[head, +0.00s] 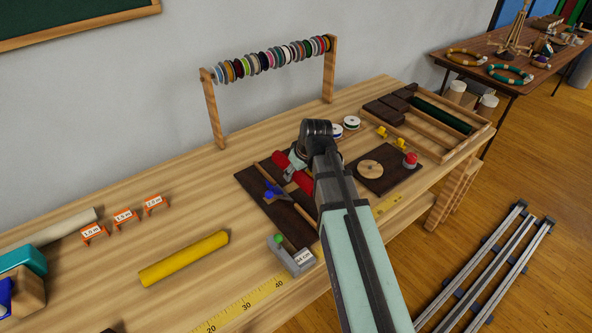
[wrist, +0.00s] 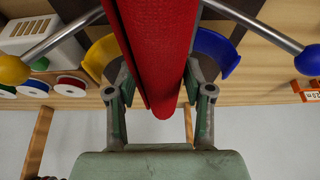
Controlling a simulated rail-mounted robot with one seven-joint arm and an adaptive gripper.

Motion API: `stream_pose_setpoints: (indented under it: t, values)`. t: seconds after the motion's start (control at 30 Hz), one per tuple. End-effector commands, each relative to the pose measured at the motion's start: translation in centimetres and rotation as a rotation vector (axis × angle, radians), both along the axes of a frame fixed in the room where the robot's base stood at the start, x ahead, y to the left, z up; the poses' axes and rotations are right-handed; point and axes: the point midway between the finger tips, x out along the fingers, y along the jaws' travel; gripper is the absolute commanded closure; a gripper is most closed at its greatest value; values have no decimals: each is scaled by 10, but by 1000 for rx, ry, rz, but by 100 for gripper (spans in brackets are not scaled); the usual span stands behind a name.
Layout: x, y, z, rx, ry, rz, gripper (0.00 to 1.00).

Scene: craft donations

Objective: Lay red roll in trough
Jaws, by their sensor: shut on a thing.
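The red roll (head: 284,161) is held in my gripper (head: 293,168) above or on a dark board (head: 253,182) with light wooden strips; I cannot tell if it touches the board. In the wrist view the red roll (wrist: 160,50) runs between the two fingers of my gripper (wrist: 158,88), which is shut on it. A wooden rack (head: 478,132) at the back right has long bays, one holding a dark green roll (head: 441,112). No bay is marked as the trough, so I cannot tell which it is. My arm hides part of the board and roll.
A yellow roll (head: 185,258) lies at the front left. Orange length markers (head: 125,218) stand behind it. A spool rack (head: 270,62) stands along the wall. A blue clamp piece (head: 272,190) sits on the dark board. A second dark board (head: 370,182) carries a wooden disc.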

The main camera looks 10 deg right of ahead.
Motion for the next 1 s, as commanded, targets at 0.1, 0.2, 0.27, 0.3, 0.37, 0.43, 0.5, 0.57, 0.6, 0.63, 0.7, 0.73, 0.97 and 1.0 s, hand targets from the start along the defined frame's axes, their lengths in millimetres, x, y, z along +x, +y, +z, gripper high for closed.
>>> stream_pose_setpoints:
  t: [0.1, 0.2, 0.27, 0.3, 0.37, 0.43, 0.5, 0.57, 0.6, 0.63, 0.7, 0.73, 0.97, 1.0]
  values:
    - [0, 0, -14, 0, 0, 0, 86]
    - [0, 0, -22, 0, 0, 0, 86]
    - [0, 0, -26, 0, 0, 0, 86]
    - [0, 0, -30, 0, 0, 0, 86]
    - [0, 0, -34, 0, 0, 0, 86]
    - [0, 0, -40, 0, 0, 0, 86]
    - [0, 0, -44, 0, -1, 0, 86]
    - [0, 0, -48, 0, -1, 0, 86]
    - [0, 0, -51, 0, -1, 0, 86]
    - [0, 0, -52, 0, 0, 0, 86]
    - [0, 0, -55, 0, 0, 0, 86]
    - [0, 0, -56, 0, 0, 0, 86]
    - [0, 0, -58, 0, 0, 0, 86]
    - [0, 0, -58, 0, 0, 0, 86]
